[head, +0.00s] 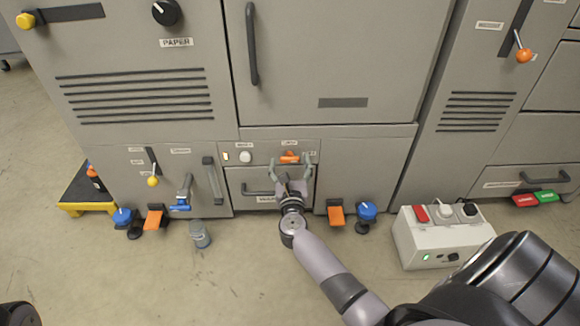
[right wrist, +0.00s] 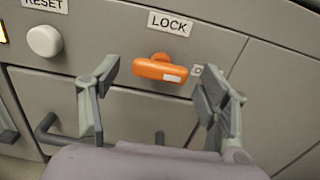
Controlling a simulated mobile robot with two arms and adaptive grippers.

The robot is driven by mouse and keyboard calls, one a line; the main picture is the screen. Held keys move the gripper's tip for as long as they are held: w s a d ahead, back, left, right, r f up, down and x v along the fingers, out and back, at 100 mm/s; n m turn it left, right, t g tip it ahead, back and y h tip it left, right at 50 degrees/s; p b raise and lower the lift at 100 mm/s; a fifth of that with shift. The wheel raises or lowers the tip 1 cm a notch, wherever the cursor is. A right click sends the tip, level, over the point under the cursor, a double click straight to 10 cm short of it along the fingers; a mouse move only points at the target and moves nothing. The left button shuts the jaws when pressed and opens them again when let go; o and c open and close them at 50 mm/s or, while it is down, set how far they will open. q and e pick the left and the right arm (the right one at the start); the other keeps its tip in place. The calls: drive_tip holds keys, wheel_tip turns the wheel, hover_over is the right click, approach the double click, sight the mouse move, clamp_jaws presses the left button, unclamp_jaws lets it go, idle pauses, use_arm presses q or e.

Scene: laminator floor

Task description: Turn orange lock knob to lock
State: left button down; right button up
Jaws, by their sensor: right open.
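The orange lock knob (head: 289,158) sits on the grey panel low on the machine, under a white LOCK label (right wrist: 170,23). In the right wrist view the knob (right wrist: 162,71) is a bar handle lying roughly level, tilted slightly down to the right, with a white mark near its right end. My right gripper (head: 292,168) is open in front of the panel. In the right wrist view its fingers (right wrist: 158,85) are spread to the left and right of the knob, with gaps on both sides and no visible contact. My left gripper is not in view.
A white RESET button (right wrist: 44,41) is left of the knob. A drawer with a dark handle (head: 258,191) lies below it. Blue knobs (head: 366,211) and orange pedals (head: 336,215) stand near the floor. A white power box (head: 408,240) sits on the floor to the right.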

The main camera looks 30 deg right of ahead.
drive_tip(key=shift+c, duration=0.4)
drive_tip(key=c, duration=1.1)
